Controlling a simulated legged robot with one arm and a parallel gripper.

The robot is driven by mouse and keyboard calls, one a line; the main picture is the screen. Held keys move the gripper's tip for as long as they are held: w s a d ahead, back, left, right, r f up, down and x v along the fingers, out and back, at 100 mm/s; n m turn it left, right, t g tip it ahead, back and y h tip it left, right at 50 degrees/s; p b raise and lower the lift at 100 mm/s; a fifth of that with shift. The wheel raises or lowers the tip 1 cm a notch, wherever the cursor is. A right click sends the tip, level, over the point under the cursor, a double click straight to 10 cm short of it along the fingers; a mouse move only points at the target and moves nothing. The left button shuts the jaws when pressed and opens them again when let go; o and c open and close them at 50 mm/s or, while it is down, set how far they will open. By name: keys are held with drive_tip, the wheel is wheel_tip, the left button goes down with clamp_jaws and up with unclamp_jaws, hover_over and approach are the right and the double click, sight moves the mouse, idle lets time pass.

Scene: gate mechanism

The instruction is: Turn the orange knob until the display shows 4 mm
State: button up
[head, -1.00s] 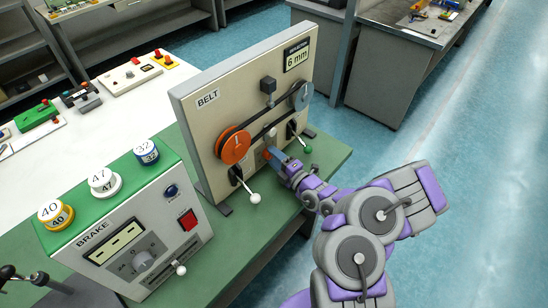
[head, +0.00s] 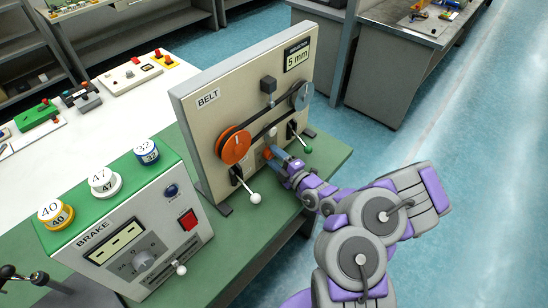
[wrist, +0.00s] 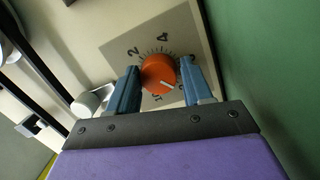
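The orange knob (wrist: 158,73) sits on a grey scale plate with printed numbers, 2 and 4 among them, in the wrist view. Its white pointer line points to the lower right. My gripper (wrist: 159,76) has one blue finger on each side of the knob and appears closed on it. In the head view my gripper (head: 272,155) is at the lower front of the BELT panel, and only a bit of the knob (head: 267,153) shows. The display (head: 297,58) at the panel's upper right reads 5 mm.
The BELT panel (head: 208,120) carries an orange pulley (head: 235,146), a grey pulley (head: 301,96) and a belt. A white-tipped lever (head: 254,198) and a green-tipped lever (head: 307,149) flank my gripper. A BRAKE box (head: 140,240) stands at the left.

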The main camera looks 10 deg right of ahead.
drive_tip(key=shift+o, duration=0.8)
drive_tip(key=shift+f, duration=0.15)
drive_tip(key=shift+o, duration=1.1)
drive_tip(key=shift+d, duration=0.1)
drive_tip(key=p+v, duration=0.5)
drive_tip(key=v, duration=1.2)
drive_tip(key=shift+s+d, duration=0.15)
